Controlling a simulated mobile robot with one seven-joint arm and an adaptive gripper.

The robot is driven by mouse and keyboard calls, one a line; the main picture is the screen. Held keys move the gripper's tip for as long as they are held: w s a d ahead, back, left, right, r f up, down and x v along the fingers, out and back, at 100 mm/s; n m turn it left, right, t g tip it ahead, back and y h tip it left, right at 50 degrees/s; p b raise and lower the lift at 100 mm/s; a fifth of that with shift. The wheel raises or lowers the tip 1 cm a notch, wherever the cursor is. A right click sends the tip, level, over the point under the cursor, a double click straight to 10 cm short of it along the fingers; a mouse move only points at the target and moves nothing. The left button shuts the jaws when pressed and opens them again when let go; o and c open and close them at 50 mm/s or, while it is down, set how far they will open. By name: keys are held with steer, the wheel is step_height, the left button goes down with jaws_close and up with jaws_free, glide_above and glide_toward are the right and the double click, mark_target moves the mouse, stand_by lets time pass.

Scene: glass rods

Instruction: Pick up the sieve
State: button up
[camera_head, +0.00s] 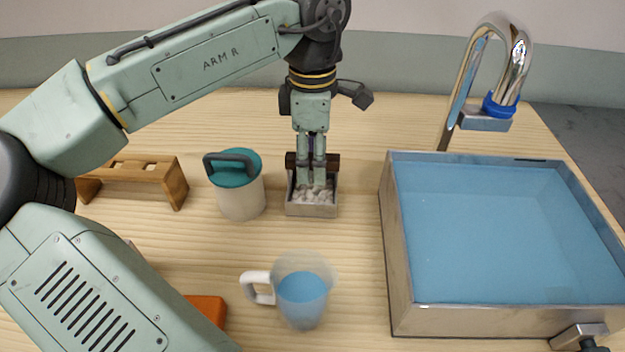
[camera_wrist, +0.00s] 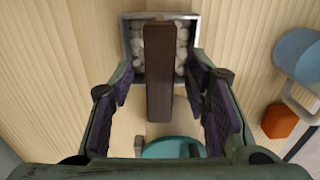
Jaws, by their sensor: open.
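The sieve looks to be the small metal box (camera_head: 312,211) holding white pebbles, with a dark brown bar (camera_head: 331,160) as its handle. In the wrist view the box (camera_wrist: 128,38) is at the top and the brown bar (camera_wrist: 158,75) runs down from it, over the pebbles. My gripper (camera_head: 312,180) points down at the box in the head view, its fingers partly covering the bar and pebbles. In the wrist view my gripper (camera_wrist: 162,88) is open, one finger on each side of the bar with gaps. The exact finger height is hard to tell.
A white jar with teal lid (camera_head: 238,190) stands close left of the box. A wooden rack (camera_head: 140,172) is farther left. A mug with blue content (camera_head: 301,298) and an orange block (camera_head: 207,309) are in front. A metal basin (camera_head: 388,240) and tap (camera_head: 515,55) are right.

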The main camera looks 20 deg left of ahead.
stand_by(0.3)
jaws_close()
stand_by(0.4)
stand_by(0.5)
